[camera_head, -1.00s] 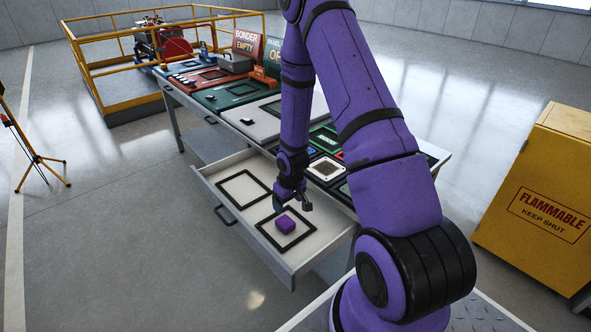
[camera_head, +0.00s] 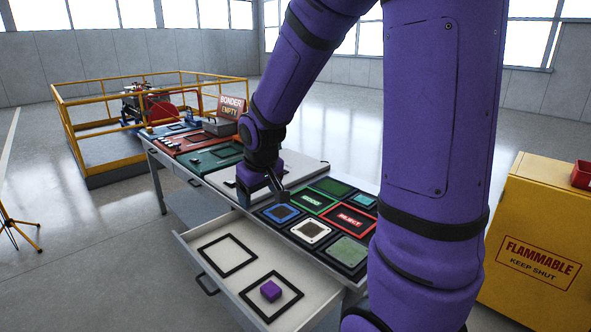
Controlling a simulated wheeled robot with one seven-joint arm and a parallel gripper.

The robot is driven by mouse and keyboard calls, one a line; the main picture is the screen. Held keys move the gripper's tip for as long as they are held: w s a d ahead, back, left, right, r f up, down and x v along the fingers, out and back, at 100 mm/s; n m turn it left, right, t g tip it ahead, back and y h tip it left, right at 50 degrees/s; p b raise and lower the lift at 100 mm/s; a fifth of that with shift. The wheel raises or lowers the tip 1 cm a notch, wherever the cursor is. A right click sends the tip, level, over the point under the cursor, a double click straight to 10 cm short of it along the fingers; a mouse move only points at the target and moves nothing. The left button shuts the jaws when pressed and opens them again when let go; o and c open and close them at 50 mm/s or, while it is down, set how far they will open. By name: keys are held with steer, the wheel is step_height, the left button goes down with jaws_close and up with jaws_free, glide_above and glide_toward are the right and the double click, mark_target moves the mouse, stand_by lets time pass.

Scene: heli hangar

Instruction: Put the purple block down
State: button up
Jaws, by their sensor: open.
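The purple block (camera_head: 271,291) sits in the open drawer (camera_head: 222,275), inside the right-hand black square frame (camera_head: 249,303), towards the frame's middle. My gripper (camera_head: 264,202) is above the bench's front edge, up and behind the drawer, clear of the block. It is open and nothing shows between its fingers. My arm hides part of the bench behind it.
A second black frame (camera_head: 228,256) in the drawer is empty. Coloured panels, including a red REJECT frame (camera_head: 350,219), lie on the bench right of my gripper. A yellow cabinet (camera_head: 537,240) stands right, a yellow-railed platform (camera_head: 100,150) back left.

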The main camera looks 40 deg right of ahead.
steer(key=s+a+r+t, duration=0.1)
steer(key=s+a+r, duration=0.2)
steer(key=s+r, duration=0.4)
steer(key=s+a+r+y, duration=0.1)
steer(key=s+a+r, duration=0.3)
steer(key=s, duration=0.9)
step_height(320, 180, up, 4)
steer(key=shift+s+f+t, duration=0.1)
steer(key=shift+s+t, duration=0.1)
steer(key=shift+t, duration=0.2)
